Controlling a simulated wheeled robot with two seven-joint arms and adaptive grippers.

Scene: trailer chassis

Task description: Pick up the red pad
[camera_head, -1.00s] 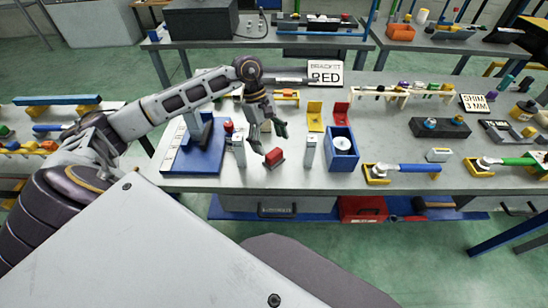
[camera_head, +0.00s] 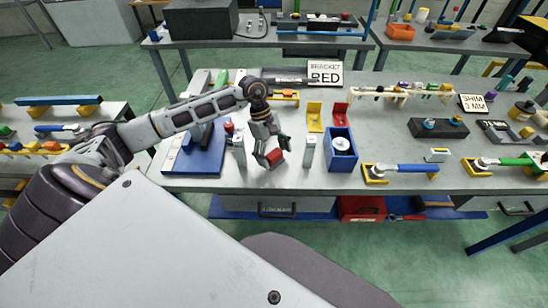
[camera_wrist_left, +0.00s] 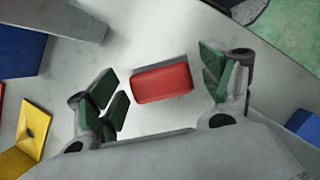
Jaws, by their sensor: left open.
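The red pad (camera_head: 275,157) is a small red block near the front edge of the grey workbench. My left gripper (camera_head: 269,155) is open and low over it, with its fingers on either side of the pad in the head view. In the left wrist view, the red pad (camera_wrist_left: 162,82) lies between the green-padded fingers of my left gripper (camera_wrist_left: 165,88). There are gaps between the pad and the fingers. Part of the pad is hidden by the gripper in the head view. My right gripper is not in view.
Grey upright posts (camera_head: 309,152) stand close to the pad. A blue box (camera_head: 341,160) is to the right, and a blue fixture (camera_head: 200,158) to the left. Yellow (camera_head: 315,115) and red brackets (camera_head: 340,115) stand behind. The bench front is close.

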